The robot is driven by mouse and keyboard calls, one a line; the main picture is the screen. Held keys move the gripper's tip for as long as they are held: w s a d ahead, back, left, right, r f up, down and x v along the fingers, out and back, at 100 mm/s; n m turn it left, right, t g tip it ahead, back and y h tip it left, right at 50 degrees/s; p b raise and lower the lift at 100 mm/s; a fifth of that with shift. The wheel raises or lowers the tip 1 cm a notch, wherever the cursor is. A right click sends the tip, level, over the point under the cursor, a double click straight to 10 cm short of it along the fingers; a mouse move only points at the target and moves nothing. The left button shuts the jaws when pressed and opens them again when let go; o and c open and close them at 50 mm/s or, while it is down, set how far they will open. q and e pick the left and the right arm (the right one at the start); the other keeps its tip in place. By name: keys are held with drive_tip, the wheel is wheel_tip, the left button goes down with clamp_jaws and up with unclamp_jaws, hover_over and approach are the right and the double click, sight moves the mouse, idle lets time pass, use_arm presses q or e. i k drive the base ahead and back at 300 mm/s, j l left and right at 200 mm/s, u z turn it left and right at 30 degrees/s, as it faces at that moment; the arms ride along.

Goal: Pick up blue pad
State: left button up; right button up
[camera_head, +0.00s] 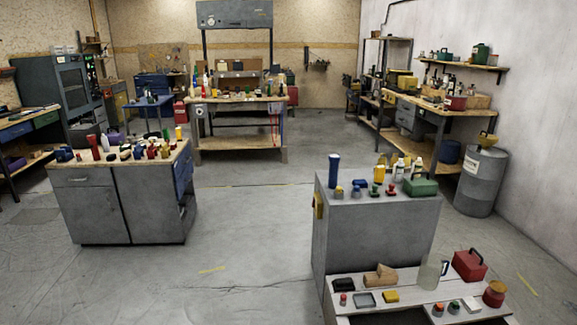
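I cannot single out a blue pad with certainty. A grey cabinet (374,232) at the right front carries a tall blue cylinder (334,170) and a small blue-topped item (357,190). The cabinet with a wooden top (122,197) on the left carries many small items, with a dark blue item (64,154) at its left end. These items are too small to tell their shape. Neither of my grippers shows in the head view.
A low bench (407,284) at the right front holds a red box (469,265) and several small items. A workbench (238,100) stands at the back. A grey drum (481,182) stands by the right wall. Open floor (240,235) lies between the two cabinets.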

sight(362, 183)
drive_tip(key=i, duration=1.65)
